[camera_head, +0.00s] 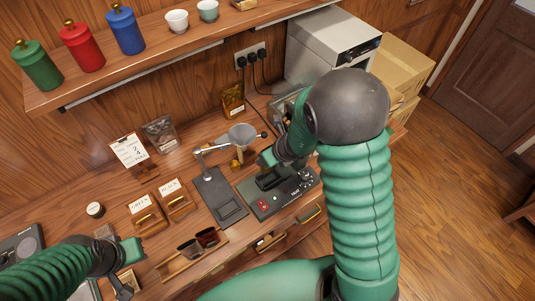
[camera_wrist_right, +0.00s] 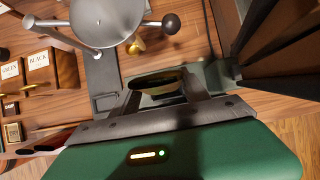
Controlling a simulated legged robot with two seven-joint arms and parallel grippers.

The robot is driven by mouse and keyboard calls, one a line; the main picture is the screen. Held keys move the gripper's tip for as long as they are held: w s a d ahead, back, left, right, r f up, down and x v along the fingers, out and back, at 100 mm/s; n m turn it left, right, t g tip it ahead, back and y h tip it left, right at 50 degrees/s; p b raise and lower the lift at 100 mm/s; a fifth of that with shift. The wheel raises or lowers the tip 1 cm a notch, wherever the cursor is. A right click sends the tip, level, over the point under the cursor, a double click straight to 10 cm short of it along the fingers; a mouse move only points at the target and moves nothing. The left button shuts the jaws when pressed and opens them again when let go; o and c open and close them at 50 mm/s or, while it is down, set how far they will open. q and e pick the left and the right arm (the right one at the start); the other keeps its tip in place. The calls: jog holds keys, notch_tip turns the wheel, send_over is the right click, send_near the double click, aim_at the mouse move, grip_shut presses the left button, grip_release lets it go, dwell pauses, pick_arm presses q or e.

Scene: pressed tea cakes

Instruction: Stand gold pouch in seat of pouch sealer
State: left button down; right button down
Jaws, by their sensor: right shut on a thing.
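The pouch sealer (camera_head: 256,207) is a dark unit with a red switch and a HEAT label on the bench, below my right arm. My right gripper (camera_head: 268,160) is over its back part; its fingertips are hidden in the head view. In the right wrist view, my right gripper (camera_wrist_right: 160,92) is shut on the gold pouch (camera_wrist_right: 158,78), whose gold rim and dark opening show between the fingers. Whether the pouch's base touches the seat is hidden. My left gripper (camera_head: 124,276) hangs at the lower left, away from the sealer; its finger gap is unclear.
A stand with a grey funnel (camera_head: 242,136) and dark base is close left of the sealer. A brown-gold labelled pouch (camera_head: 232,99) stands by the wall. Wooden boxes (camera_head: 149,214) and a rack of scoops (camera_head: 190,254) lie left. A shelf (camera_head: 150,55) hangs above.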

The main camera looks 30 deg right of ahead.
aim_at(270, 170)
jog(key=shift+s+d+f+b, duration=0.1)
jog(key=shift+d+f+b, duration=0.05)
jog(key=shift+f+b, duration=0.55)
jog(key=f+b, duration=0.1)
jog(key=f, duration=0.1)
jog(key=f+b, duration=0.4)
jog(key=shift+a, duration=0.3)
jog(key=shift+d+f+b, duration=0.1)
jog(key=shift+f+b, duration=0.3)
jog(key=shift+b, duration=0.3)
jog(key=shift+d, duration=0.1)
jog(key=shift+s+f+b, duration=0.1)
jog(key=shift+b, duration=0.25)
jog(key=shift+c, duration=2.4)
grip_release()
